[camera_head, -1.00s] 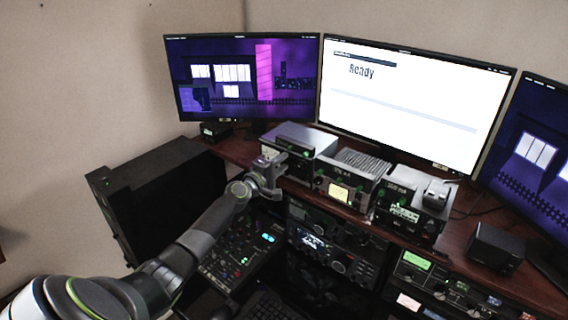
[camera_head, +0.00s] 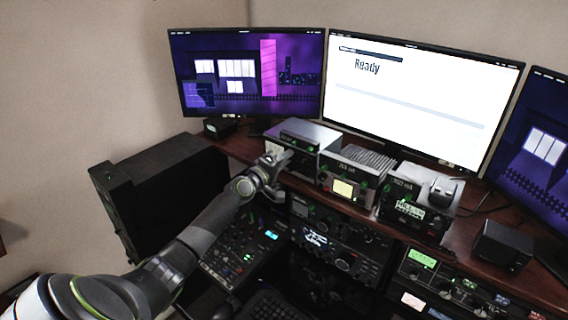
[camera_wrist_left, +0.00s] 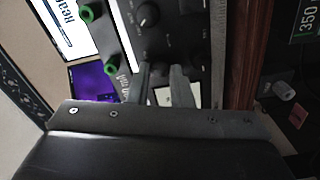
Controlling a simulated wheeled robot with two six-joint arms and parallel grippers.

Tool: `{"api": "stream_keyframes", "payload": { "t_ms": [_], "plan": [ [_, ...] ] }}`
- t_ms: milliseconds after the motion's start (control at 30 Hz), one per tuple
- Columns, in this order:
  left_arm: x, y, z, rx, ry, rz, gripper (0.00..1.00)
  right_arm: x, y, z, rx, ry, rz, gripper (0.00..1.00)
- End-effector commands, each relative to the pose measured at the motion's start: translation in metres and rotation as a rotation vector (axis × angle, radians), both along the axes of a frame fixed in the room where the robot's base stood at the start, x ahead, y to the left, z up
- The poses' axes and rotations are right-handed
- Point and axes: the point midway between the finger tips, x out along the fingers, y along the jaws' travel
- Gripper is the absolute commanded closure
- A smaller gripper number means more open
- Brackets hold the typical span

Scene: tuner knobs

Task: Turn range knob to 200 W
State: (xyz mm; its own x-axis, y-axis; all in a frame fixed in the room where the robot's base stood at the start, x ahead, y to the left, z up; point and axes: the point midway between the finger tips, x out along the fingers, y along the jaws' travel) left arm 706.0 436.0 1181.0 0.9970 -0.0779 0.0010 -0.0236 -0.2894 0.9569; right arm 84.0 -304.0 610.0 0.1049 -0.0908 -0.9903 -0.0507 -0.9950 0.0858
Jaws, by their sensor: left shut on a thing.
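A silver box (camera_head: 313,136) with a dark front panel stands on the desk shelf below the left monitor. My left gripper (camera_head: 279,158) is at this box's front panel, and its arm comes in from the lower left. In the left wrist view my left gripper's two fingers (camera_wrist_left: 162,72) reach to the dark panel (camera_wrist_left: 185,40), close together. They are shut on what I take to be the range knob, which they hide. A black round knob (camera_wrist_left: 147,14) and green knobs (camera_wrist_left: 111,64) sit beside the fingers. The scale marks are too small to read. My right gripper is not in view.
A box with a lit yellow meter (camera_head: 343,188) and another box (camera_head: 408,208) stand to the right. The middle monitor (camera_head: 420,100) reads "Ready". Radio units (camera_head: 335,245) lie below the shelf, and a black case (camera_head: 160,190) stands at left.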

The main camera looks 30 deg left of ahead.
Motion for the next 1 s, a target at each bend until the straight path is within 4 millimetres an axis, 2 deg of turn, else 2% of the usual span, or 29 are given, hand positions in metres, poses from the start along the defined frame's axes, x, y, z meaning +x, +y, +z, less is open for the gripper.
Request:
{"api": "stream_keyframes", "payload": {
  "t_ms": [100,500,1000],
  "plan": [
    [0.001,0.0,0.0,0.098,-0.013,0.0,1.0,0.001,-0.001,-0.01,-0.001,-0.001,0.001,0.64],
    [0.001,-0.001,0.002,0.346,-0.032,0.0,1.0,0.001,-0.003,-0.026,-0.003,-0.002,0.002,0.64],
    [0.001,-0.001,0.004,0.418,-0.037,0.001,1.0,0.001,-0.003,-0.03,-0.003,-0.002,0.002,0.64]
  ]
}}
